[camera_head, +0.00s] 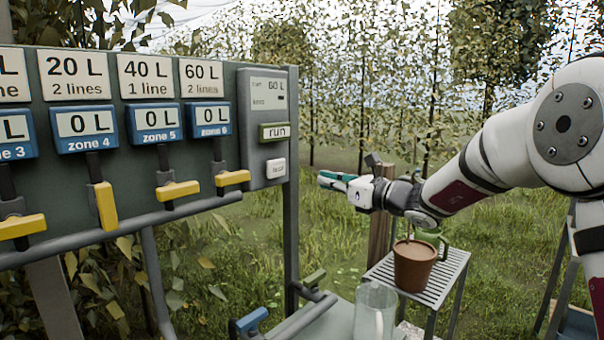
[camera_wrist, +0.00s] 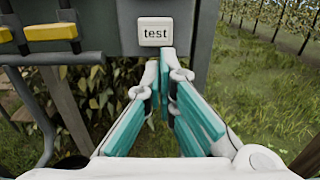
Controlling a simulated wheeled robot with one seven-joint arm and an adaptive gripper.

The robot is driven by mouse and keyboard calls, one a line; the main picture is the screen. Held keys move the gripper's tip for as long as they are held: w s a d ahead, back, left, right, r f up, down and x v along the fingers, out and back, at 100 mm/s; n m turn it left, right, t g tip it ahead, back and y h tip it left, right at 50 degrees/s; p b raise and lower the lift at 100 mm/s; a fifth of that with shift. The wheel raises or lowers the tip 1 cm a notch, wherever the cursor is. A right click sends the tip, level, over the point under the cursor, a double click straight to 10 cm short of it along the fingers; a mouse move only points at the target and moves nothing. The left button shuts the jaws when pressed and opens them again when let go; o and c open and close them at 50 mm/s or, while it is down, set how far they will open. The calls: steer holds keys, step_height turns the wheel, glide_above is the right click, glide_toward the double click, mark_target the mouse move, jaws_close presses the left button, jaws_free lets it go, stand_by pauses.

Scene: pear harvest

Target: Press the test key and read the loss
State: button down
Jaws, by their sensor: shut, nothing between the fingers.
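The white test key (camera_head: 276,168) sits low on the grey control box (camera_head: 246,140) at the right end of the panel; its print is too small to read in the head view. In the wrist view the key (camera_wrist: 155,32) reads "test" and lies just beyond my fingertips. My gripper (camera_head: 322,177) is shut and empty, to the right of the key and pointing left at it, with a gap between. In the wrist view the teal-padded fingers (camera_wrist: 166,62) meet just below the key. The box's small display (camera_head: 268,92) shows "60 L" on its upper line; its lower line is unclear.
A "run" key (camera_head: 276,132) sits just above the test key. Yellow valve handles (camera_head: 233,178) and blue zone meters reading 0 L (camera_head: 209,117) line the panel. A brown pot (camera_head: 415,265) on a slatted stand and a clear jug (camera_head: 375,310) stand below my arm.

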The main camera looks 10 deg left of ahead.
mark_target(279, 169)
steer(key=x, duration=1.4)
steer(key=shift+a, duration=0.1)
steer(key=shift+b+x, duration=0.55)
steer(key=shift+x, duration=0.35)
steer(key=shift+a+r, duration=0.1)
steer(key=shift+r, duration=0.1)
steer(key=shift+a, duration=0.1)
